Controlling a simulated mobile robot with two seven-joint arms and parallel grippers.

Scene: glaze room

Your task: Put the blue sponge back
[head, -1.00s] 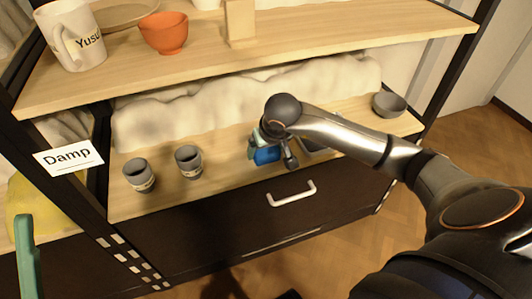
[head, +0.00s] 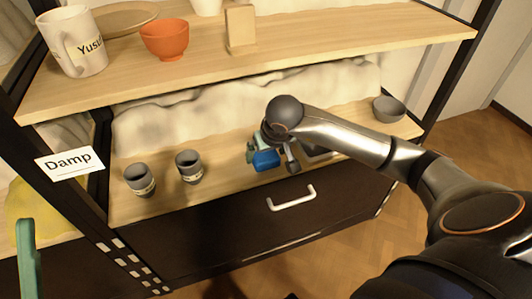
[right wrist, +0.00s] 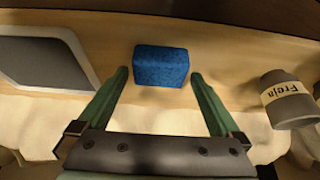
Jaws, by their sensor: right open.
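The blue sponge (head: 266,160) sits on the lower wooden shelf, to the right of two grey cups. In the right wrist view the sponge (right wrist: 161,66) is a blue block between the fingertips. My right gripper (right wrist: 159,75) is open, with a green finger on either side of the sponge and a gap on each side. In the head view the right gripper (head: 264,148) is partly hidden by its own wrist. A green finger of my left gripper (head: 27,258) shows at the lower left edge; its other finger is out of view.
A grey-rimmed tray (right wrist: 45,62) lies beside the sponge. Grey cups (head: 140,180) and (head: 189,166) stand left; one in the wrist view (right wrist: 288,98) reads "Freja". A grey bowl (head: 389,108) is at the far right. The upper shelf (head: 330,38) overhangs behind; a drawer handle (head: 291,198) is below.

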